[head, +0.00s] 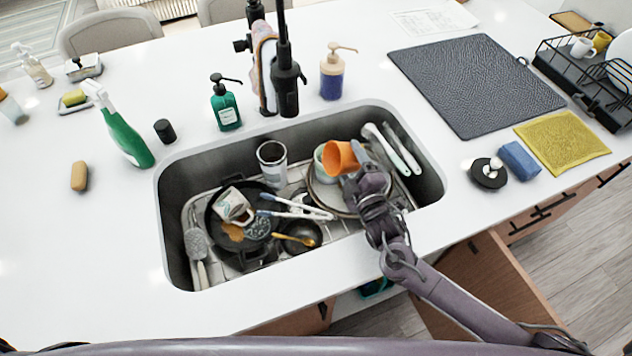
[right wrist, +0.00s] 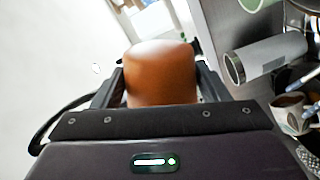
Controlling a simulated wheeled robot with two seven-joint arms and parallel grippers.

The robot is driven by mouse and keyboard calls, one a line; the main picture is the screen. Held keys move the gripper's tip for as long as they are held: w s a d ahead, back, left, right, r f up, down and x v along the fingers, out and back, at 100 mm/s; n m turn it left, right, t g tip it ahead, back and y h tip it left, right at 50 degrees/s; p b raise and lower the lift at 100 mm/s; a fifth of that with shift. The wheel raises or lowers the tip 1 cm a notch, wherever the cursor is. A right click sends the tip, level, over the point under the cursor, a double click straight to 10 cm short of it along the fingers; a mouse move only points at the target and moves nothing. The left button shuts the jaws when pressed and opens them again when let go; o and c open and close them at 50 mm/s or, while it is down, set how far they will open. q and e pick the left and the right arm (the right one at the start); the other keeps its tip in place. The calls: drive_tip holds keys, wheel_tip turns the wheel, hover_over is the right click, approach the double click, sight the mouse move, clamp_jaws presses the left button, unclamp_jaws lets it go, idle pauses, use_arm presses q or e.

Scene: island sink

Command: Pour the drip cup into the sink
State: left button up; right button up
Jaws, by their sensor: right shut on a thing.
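The drip cup appears to be the orange cup (head: 338,157), over the right part of the sink (head: 172,215) in the head view. It is tilted, with its opening toward the left. My right gripper (head: 357,168) is shut on the cup. In the right wrist view the cup's orange-brown side (right wrist: 160,75) sits between the two fingers (right wrist: 160,88). Its contents are hidden. My left gripper is not in view.
The sink holds a dark pan (head: 214,222), a metal tumbler (head: 272,162), plates, tongs and other utensils. The black faucet (head: 286,85) stands behind it. A green spray bottle (head: 127,138) and soap bottles stand on the counter. A dark mat (head: 475,85) lies right.

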drive_tip(key=shift+s+a, duration=0.1)
drive_tip(key=shift+s, duration=0.05)
drive_tip(key=m, duration=0.1)
drive_tip(key=r+m+p, duration=0.1)
drive_tip(key=m, duration=0.2)
drive_tip(key=shift+r+p, duration=0.25)
drive_tip(key=shift+p, duration=0.05)
drive_tip(key=shift+w+d+r+m+p, duration=0.1)
drive_tip(key=shift+d+r+m+p, duration=0.15)
drive_tip(key=shift+m, duration=0.35)
drive_tip(key=shift+w+d+r+m+p, duration=0.15)
drive_tip(key=shift+d+m+p, duration=0.1)
drive_tip(key=shift+m, duration=0.35)
drive_tip(key=shift+w+d+r+m+g+y+p, duration=0.2)
drive_tip(key=shift+d+m, duration=0.45)
drive_tip(key=shift+m, duration=0.5)
drive_tip(key=shift+w+d+f+m+g+y+p, duration=0.1)
drive_tip(key=shift+w+d+m, duration=0.25)
drive_tip(key=shift+d+m, duration=0.55)
drive_tip(key=shift+w+d+r+m+g+y+p, duration=0.2)
drive_tip(key=shift+d+m, duration=0.25)
drive_tip(key=shift+m, duration=0.9)
